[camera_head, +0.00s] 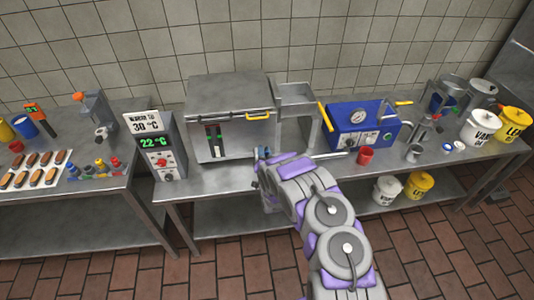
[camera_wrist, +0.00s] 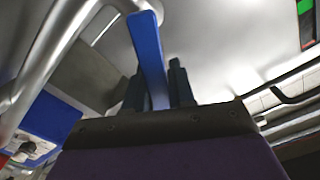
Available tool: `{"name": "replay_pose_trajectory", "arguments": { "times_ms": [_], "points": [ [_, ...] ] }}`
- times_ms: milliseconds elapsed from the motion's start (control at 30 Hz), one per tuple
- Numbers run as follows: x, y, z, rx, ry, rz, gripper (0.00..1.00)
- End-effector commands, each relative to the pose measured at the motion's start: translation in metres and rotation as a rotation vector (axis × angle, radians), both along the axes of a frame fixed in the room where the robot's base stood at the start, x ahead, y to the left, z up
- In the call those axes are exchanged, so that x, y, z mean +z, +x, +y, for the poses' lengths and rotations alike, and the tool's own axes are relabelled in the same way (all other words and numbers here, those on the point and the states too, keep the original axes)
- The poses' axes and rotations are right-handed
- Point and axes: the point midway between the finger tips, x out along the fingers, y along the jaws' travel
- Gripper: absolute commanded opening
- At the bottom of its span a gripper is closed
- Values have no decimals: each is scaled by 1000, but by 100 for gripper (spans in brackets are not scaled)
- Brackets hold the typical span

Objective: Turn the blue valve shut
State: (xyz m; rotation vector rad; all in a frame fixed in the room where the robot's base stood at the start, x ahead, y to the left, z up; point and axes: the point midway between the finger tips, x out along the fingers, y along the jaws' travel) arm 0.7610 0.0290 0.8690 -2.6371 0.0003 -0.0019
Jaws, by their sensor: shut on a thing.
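The blue valve handle (camera_wrist: 147,45) is a flat blue bar in the wrist view, rising from between the two dark fingers of my gripper (camera_wrist: 157,85). The fingers are shut on it, one on each side. In the head view my gripper (camera_head: 265,172) is at the front edge of the middle table, below the steel box. My arm hides most of it there, and only a small bit of blue (camera_head: 263,152) shows at its tip. I cannot tell the valve's body or how far the handle is turned.
A metal pipe (camera_wrist: 42,65) runs close along the left in the wrist view. A steel box (camera_head: 230,105) with a yellow handle stands behind my gripper. A temperature unit (camera_head: 152,130) is left; a blue machine (camera_head: 345,140) and a red cup (camera_head: 365,156) are right.

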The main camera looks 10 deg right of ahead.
Motion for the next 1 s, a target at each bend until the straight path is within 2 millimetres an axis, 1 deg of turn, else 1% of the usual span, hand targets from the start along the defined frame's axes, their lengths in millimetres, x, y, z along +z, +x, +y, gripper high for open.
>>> {"name": "replay_pose_trajectory", "arguments": {
  "times_ms": [33, 200, 500, 733, 1000],
  "points": [
    [-3, -2, 4, 3, -44, 8, 0],
    [-1, -2, 12, 5, -196, 9, 0],
    [0, -2, 23, 5, -402, 12, 0],
    [0, -2, 27, 6, -489, 14, 0],
    [-1, -2, 29, 7, -522, 16, 0]
  ]
}}
